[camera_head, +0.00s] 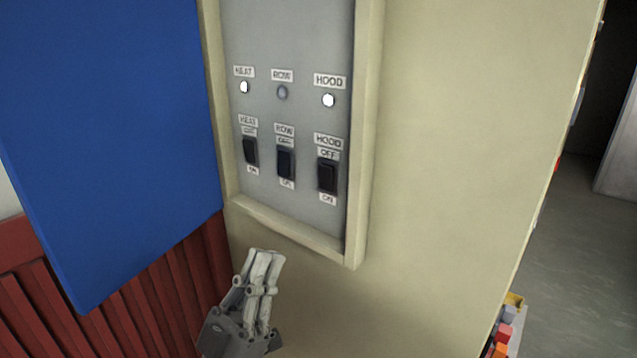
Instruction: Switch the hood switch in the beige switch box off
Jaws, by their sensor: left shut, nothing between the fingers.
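The beige switch box (356,200) is fixed upright and frames a grey panel with three dark rocker switches. The hood switch (327,177) is the rightmost, with OFF labelled above it and ON below. The hood lamp (328,100) above it is lit white. The heat switch (250,151) is at the left and the row switch (285,163) in the middle. My left gripper (266,254) is shut and empty, pointing up, below the box's lower edge and apart from the switches. My right gripper is not in view.
The heat lamp (244,87) is lit; the row lamp (282,92) is dim. A blue panel (110,130) stands left of the box, above red slatted boards (120,325). Colored blocks (503,334) lie at the lower right. Grey floor (580,270) is clear beyond.

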